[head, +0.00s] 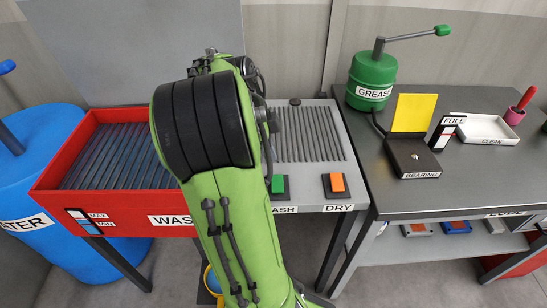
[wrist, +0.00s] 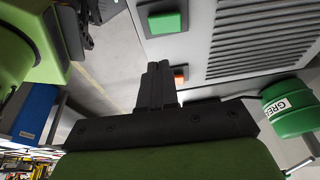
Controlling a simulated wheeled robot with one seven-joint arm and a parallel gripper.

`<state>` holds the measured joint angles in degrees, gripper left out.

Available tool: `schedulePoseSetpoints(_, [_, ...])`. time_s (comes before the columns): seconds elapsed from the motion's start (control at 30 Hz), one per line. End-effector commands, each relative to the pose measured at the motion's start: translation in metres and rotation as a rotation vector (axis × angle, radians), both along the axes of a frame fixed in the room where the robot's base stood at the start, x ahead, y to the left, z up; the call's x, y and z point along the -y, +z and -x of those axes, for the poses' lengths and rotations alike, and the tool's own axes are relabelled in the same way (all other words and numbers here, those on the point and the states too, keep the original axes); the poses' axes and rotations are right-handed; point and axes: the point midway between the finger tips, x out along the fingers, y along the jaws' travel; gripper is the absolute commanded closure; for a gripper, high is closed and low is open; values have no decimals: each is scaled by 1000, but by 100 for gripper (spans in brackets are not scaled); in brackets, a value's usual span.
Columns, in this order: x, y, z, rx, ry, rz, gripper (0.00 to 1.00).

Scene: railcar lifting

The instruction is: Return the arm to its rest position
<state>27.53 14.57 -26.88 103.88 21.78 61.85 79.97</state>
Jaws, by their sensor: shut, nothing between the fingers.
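My green arm with black joint covers rises through the middle of the head view, in front of the wash station. Its gripper is hidden behind the arm there. In the wrist view my gripper (wrist: 157,75) is shut and empty, its dark fingers pressed together. Past the fingers lie a green button (wrist: 165,23) and, partly covered by them, an orange button (wrist: 181,76). In the head view the green button (head: 278,184) and orange button (head: 337,183) sit on the grey panel's front edge, by the DRY label.
A red wash basin (head: 125,218) stands left, beside a blue water barrel (head: 75,260). On the right, a grey table (head: 440,195) holds a green grease can (head: 371,80), a bearing box (head: 414,160) with a yellow plate, and a white CLEAN tray (head: 485,131). Floor shows in front.

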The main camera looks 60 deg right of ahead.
Motion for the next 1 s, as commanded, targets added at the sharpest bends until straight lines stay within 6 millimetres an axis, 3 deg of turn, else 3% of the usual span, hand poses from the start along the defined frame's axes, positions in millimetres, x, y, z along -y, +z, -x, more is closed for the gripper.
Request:
schedulePoseSetpoints(0.03, [-2, 11, -2, 2, 2, 1, 100])
schedulePoseSetpoints(0.2, [-7, 25, -5, 0, 1, 0, 100])
schedulePoseSetpoints(0.87, [-8, 25, -5, 0, 4, -1, 100])
schedulePoseSetpoints(0.93, [-15, 28, -10, 13, 69, -12, 100])
schedulePoseSetpoints(1.0, [-37, 36, -21, 48, 252, -38, 100])
